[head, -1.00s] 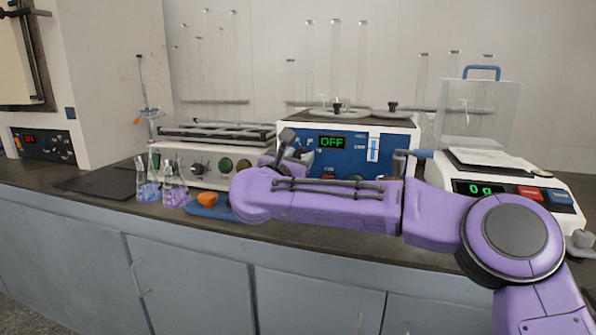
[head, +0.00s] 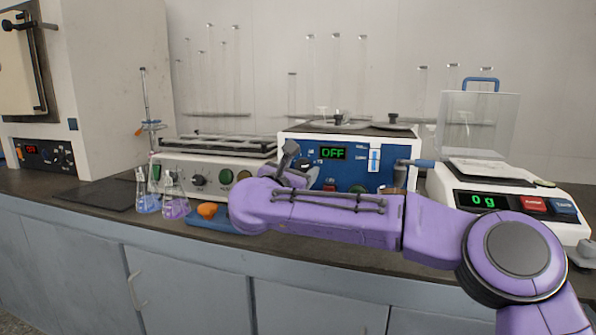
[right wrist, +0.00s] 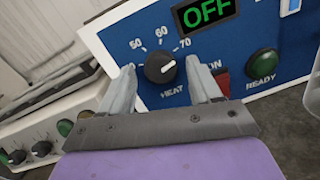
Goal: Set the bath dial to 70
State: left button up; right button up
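The water bath (head: 350,151) has a blue front panel and a green display (head: 333,153) reading OFF. In the right wrist view its black dial (right wrist: 160,67) sits among printed marks including 50, 60 and 70. A white pointer line on the dial points up and right, roughly toward 70; its exact setting is hard to tell. My right gripper (right wrist: 166,82) is open, with one finger on each side of the dial; whether they touch it I cannot tell. In the head view my right arm partly hides the dial. My left gripper is not in view.
A red switch (right wrist: 222,82) and a green READY lamp (right wrist: 262,63) are right of the dial. A shaker (head: 215,163) and flasks (head: 175,197) stand left of the bath. A balance (head: 508,197) stands right. The counter's front edge runs below my arm.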

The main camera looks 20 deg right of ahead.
jog(key=v, duration=1)
jog(key=shift+s, duration=0.3)
jog(key=shift+a, duration=0.15)
